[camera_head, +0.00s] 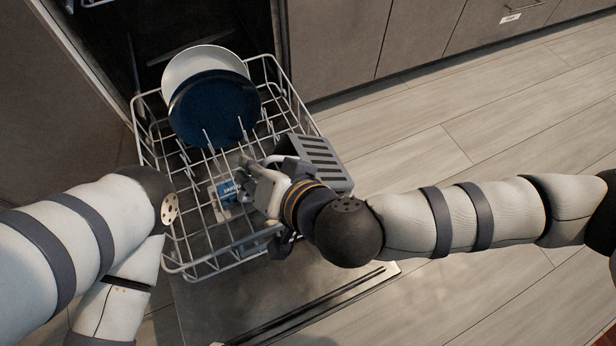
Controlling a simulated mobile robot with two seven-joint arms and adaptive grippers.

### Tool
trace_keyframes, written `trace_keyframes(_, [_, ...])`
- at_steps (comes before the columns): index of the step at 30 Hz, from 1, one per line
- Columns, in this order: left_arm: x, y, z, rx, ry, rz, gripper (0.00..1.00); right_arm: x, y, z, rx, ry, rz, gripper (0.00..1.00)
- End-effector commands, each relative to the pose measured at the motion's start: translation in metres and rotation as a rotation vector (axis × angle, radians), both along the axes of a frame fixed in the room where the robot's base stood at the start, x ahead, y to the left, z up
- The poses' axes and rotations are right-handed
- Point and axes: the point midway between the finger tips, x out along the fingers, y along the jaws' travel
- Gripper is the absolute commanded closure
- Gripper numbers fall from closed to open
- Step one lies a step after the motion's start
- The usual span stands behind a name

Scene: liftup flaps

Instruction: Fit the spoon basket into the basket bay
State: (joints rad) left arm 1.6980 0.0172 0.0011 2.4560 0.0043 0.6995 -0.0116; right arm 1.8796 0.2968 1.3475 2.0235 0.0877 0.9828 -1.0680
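The spoon basket (322,158) is a grey box with a slotted face, at the right side of the wire dish rack (179,266). It looks tilted. My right gripper (262,183) is over the rack, just left of and below the basket in the picture. My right wrist hides the basket's lower part, and I cannot tell whether the fingers touch or grip it. The basket bay cannot be made out. My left gripper is out of the picture; only my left arm shows at the left.
A white plate (195,60) and a dark blue plate (214,108) stand at the back of the rack. A small blue labelled item (226,191) shows beside my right gripper. The open dishwasher door (210,306) lies below the rack. The floor (440,110) at right is clear.

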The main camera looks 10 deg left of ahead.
Motion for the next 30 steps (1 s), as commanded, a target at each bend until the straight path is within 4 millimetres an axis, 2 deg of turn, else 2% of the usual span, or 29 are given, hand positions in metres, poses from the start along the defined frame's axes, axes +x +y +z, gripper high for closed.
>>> trace_keyframes(1, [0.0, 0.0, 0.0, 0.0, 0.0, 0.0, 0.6, 0.0, 0.0, 0.0, 0.0, 0.0, 0.0, 0.92])
trace_keyframes(2, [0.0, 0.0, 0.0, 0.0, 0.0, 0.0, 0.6, 0.0, 0.0, 0.0, 0.0, 0.0, 0.0, 0.99])
trace_keyframes(3, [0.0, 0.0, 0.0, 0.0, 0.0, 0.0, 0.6, 0.0, 0.0, 0.0, 0.0, 0.0, 0.0, 1.0])
trace_keyframes(13, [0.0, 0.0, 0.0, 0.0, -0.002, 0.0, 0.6, 0.0, 0.0, 0.001, 0.001, -0.002, 0.001, 1.0])
trace_keyframes(16, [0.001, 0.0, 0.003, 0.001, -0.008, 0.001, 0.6, 0.0, 0.0, 0.009, 0.001, -0.004, 0.001, 1.0])
trace_keyframes(20, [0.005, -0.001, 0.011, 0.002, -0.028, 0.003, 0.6, 0.001, 0.0, 0.033, 0.0, -0.01, 0.003, 1.0])
trace_keyframes(30, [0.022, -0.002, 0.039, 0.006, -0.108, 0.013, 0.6, 0.001, 0.0, 0.122, 0.0, -0.013, 0.001, 1.0])
